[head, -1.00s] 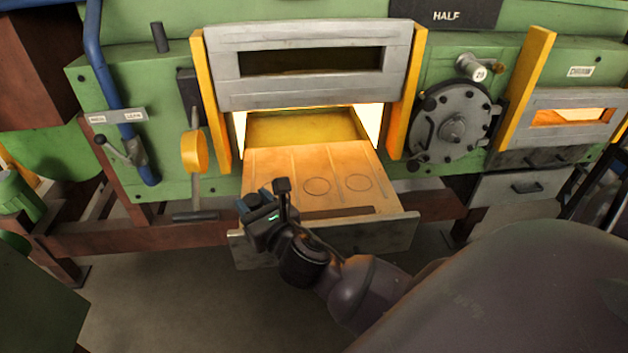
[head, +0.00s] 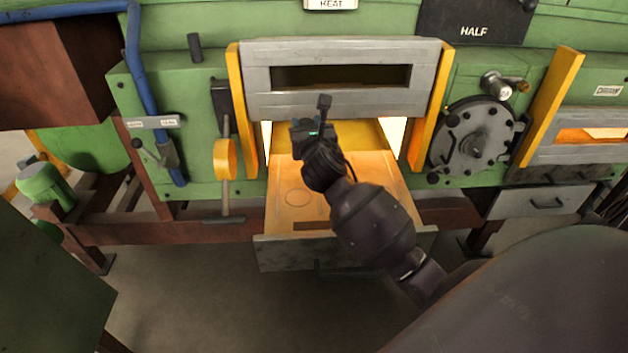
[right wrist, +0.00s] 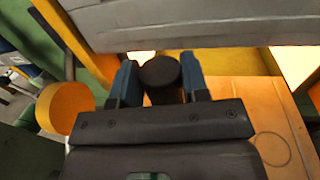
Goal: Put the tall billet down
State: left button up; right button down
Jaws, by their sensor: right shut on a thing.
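My right gripper (head: 312,130) is over the back part of the pulled-out hearth drawer (head: 283,220), in front of the furnace opening. In the right wrist view, its blue fingers (right wrist: 160,82) are shut on the tall billet (right wrist: 161,72), a dark cylinder seen from its round top end. The billet's lower part is hidden, and I cannot tell whether it touches the drawer. One drawn ring (head: 298,198) shows on the drawer floor, left of my arm. My left gripper is not in view.
The raised grey furnace door (head: 340,100) hangs just above and behind my gripper, between yellow posts (head: 248,110). A lever with a yellow disc (head: 225,159) stands left of the opening. A round grey hatch (head: 475,143) is on the right. The drawer's left floor is clear.

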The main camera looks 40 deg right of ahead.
jog(key=shift+a+f+b, duration=0.1)
jog(key=shift+f+b, duration=1.7)
jog(key=shift+f, duration=5.95)
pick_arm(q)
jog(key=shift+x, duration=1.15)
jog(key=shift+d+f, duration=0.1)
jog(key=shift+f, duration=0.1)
pick_arm(e)
jog(key=shift+f, duration=0.1)
